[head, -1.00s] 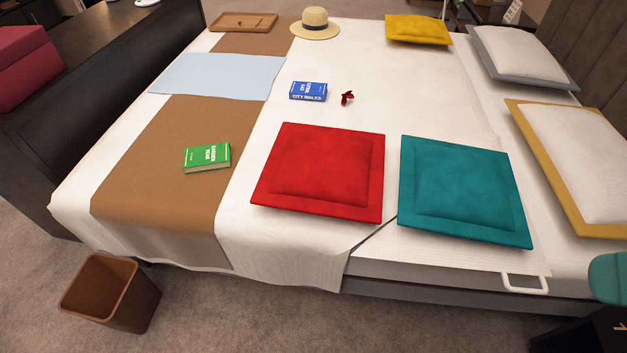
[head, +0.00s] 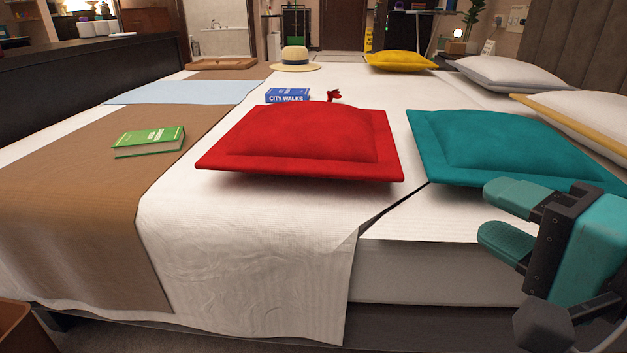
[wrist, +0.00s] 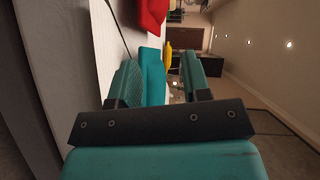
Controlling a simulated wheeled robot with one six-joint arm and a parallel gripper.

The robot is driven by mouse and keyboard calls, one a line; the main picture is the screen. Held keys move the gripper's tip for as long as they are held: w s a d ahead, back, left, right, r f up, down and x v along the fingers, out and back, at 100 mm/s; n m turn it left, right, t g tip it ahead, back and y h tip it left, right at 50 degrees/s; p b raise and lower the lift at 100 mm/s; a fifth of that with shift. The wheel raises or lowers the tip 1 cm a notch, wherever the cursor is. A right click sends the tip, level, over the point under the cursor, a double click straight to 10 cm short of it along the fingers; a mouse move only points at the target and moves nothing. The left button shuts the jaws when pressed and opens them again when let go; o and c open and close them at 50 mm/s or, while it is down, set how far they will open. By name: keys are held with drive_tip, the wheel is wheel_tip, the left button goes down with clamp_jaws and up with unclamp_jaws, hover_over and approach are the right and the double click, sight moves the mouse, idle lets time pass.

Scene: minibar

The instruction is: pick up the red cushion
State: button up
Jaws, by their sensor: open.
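The red cushion (head: 305,143) lies flat near the front edge of the bed, in the middle of the head view. It also shows in part at the top of the wrist view (wrist: 152,14). My gripper (head: 492,215) is at the right of the head view, in front of the teal cushion (head: 505,145) and to the right of the red cushion. Its two teal fingers are apart with nothing between them in the head view. In the wrist view my gripper (wrist: 158,82) points along the bed, with the teal cushion (wrist: 151,75) beyond the fingers.
A green book (head: 149,142) lies left of the red cushion. A blue book (head: 287,96) and a small dark red item (head: 334,95) lie behind it. A straw hat (head: 295,60), yellow cushion (head: 400,61) and white pillows (head: 515,73) are farther back. A brown bin (head: 14,328) stands at front left.

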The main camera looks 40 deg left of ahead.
wheel_tip(320, 180, down, 5)
drive_tip(key=w+m+t+b, duration=0.1)
drive_tip(key=m+b, duration=0.1)
drive_tip(key=b, duration=0.1)
drive_tip(key=t+p, duration=0.1)
drive_tip(key=p, duration=0.7)
approach(402, 180)
drive_tip(key=shift+m, duration=0.4)
drive_tip(key=x, duration=0.4)
drive_tip(key=shift+w+a, duration=0.15)
drive_tip(key=shift+a, duration=0.2)
drive_tip(key=shift+w+a+f, duration=0.1)
drive_tip(key=shift+w+a, duration=0.15)
drive_tip(key=shift+a, duration=0.2)
drive_tip(key=shift+p+x, duration=0.95)
drive_tip(key=shift+x, duration=1.8)
drive_tip(key=shift+w, duration=0.1)
clamp_jaws()
